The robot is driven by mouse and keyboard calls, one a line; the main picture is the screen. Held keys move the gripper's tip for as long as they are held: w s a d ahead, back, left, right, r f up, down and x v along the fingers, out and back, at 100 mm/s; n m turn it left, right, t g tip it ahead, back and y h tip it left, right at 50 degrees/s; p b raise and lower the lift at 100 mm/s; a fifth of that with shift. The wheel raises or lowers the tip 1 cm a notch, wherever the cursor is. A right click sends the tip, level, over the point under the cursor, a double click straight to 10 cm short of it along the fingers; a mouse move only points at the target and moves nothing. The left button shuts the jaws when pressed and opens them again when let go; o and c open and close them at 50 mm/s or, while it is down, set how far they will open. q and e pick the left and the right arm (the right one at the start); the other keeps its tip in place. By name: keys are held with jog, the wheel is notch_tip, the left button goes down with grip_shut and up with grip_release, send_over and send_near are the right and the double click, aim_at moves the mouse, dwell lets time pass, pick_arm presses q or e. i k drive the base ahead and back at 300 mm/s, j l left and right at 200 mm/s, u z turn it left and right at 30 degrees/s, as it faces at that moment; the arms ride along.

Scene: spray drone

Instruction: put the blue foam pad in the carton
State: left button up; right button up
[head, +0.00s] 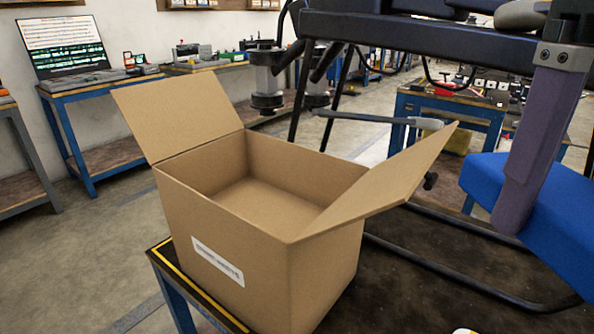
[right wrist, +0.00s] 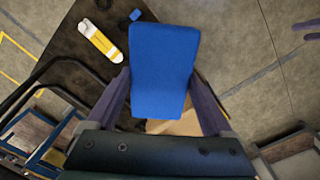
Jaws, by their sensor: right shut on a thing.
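The blue foam pad (head: 550,215) is at the right of the head view, off the table and to the right of the carton. My right gripper (right wrist: 160,88) is shut on it, with one purple finger on each side in the right wrist view, where the pad (right wrist: 165,55) shows its broad face. In the head view only one finger of it shows clearly. The open brown carton (head: 225,245) stands on the dark table with its flaps spread out. The part of its floor that shows is bare. My left gripper is not in view.
The drone's dark frame and motor (head: 265,80) stand behind the carton. Its black skid tubes (head: 470,280) run along the table (head: 400,300) to the right. A yellow and white item (right wrist: 100,40) and a small blue one (right wrist: 135,15) lie on the table.

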aim_at(262, 213)
jog(key=i+j, duration=0.85)
jog(key=j, duration=0.2)
jog(key=i+j+z, duration=0.1)
jog(key=i+j, duration=0.35)
jog(key=j, duration=0.1)
